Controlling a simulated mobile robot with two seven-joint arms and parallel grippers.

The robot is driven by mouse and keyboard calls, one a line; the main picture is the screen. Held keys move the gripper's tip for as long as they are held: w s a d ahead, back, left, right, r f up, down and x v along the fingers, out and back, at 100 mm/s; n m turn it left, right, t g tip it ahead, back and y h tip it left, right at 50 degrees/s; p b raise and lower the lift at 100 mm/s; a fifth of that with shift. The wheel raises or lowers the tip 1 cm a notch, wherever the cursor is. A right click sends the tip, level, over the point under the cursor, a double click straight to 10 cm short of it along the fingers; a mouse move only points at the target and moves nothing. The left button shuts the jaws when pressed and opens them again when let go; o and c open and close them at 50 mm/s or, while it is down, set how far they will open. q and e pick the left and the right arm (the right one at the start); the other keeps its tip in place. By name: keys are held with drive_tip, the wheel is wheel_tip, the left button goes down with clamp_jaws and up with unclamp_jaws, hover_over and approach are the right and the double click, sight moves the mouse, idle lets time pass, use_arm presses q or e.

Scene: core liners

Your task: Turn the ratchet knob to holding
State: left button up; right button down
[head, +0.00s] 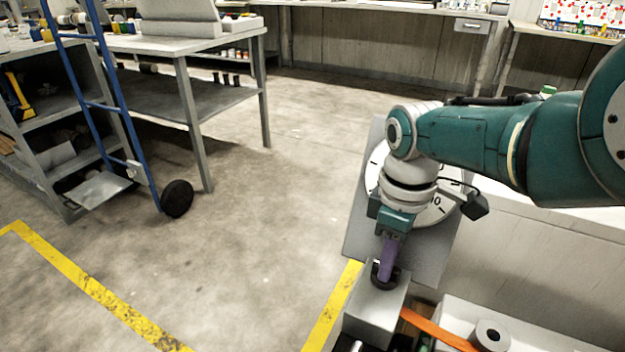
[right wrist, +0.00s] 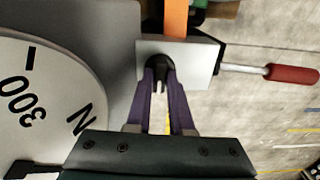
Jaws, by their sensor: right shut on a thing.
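The ratchet knob (right wrist: 158,66) is black and sits on a grey metal box (head: 372,318), whose face also shows in the right wrist view (right wrist: 202,62). My right gripper (head: 386,268) points down at the box, its purple fingers (right wrist: 160,88) shut on the knob from both sides. The fingers hide part of the knob, and I cannot read its setting. An orange strap (head: 438,330) runs out of the box. A lever with a red handle (right wrist: 292,73) sticks out of the box's side. My left gripper is not in view.
A large white dial (head: 436,210) with black marks stands close behind my right gripper on a grey plate (head: 362,238). A grey spool (head: 491,334) lies right of the box. A blue hand truck (head: 118,95) and a workbench (head: 185,42) stand far left. The floor between is clear.

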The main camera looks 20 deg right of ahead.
drive_tip(key=shift+n, duration=0.3)
idle(0.4)
drive_tip(key=c, duration=0.8)
unclamp_jaws()
wheel_tip(320, 180, up, 10)
drive_tip(key=p, duration=0.8)
drive_tip(key=shift+p, duration=0.3)
